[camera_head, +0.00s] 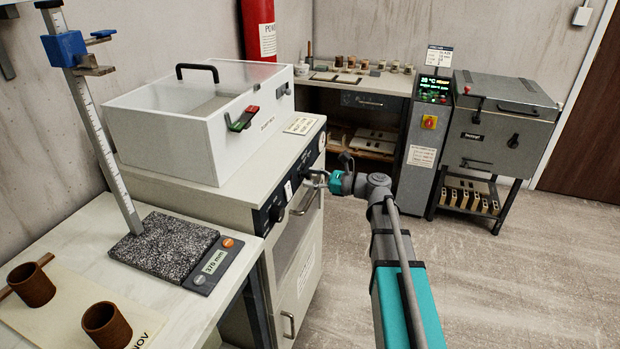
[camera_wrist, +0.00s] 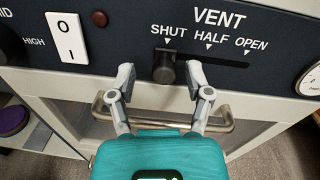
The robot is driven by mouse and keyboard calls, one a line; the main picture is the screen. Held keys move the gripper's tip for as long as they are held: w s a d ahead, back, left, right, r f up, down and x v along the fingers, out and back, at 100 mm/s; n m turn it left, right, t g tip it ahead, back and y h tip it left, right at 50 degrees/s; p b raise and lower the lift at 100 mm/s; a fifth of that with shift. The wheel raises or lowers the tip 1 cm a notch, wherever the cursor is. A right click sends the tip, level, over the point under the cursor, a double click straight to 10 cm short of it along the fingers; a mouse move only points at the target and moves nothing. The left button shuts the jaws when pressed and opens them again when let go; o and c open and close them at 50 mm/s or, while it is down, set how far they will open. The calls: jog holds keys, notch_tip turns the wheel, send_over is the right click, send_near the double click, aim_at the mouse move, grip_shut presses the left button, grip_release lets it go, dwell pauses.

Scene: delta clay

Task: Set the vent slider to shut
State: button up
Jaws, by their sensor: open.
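The vent slider (camera_wrist: 164,68) is a dark knob in a slot on the dark control panel in the wrist view. It stands at the slot's left end, below the SHUT mark (camera_wrist: 168,40). The HALF and OPEN marks lie to its right, above the bare slot. My gripper (camera_wrist: 160,74) is open, with one finger to each side of the knob. A gap shows on the left; the right finger is close to the knob, and I cannot tell if it touches. In the head view my gripper (camera_head: 318,180) is at the cabinet front; the knob cannot be made out there.
A metal bar handle (camera_wrist: 160,118) runs below the panel, behind my fingers. A white rocker switch (camera_wrist: 66,38) is to the left and a round gauge (camera_wrist: 309,80) to the right. A clear-lidded white box (camera_head: 195,125) stands on the cabinet. Floor to the right is free.

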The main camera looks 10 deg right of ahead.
jog(key=v, duration=1.1)
jog(key=shift+d, duration=0.15)
jog(key=shift+s, duration=0.1)
jog(key=s+a+f+n+g+h, duration=0.5)
jog(key=a+f+n, duration=0.3)
jog(key=a+f, duration=0.15)
jog(key=s+f+n+g+h, duration=0.3)
jog(key=s+f+n+h, duration=0.7)
jog(key=n, duration=0.4)
notch_tip(320, 180, up, 24)
jog(key=d+h+p, duration=0.1)
jog(key=p, duration=2.1)
jog(key=shift+f+p, duration=0.15)
jog(key=shift+p, duration=0.2)
jog(key=shift+s, duration=0.15)
dwell(0.6)
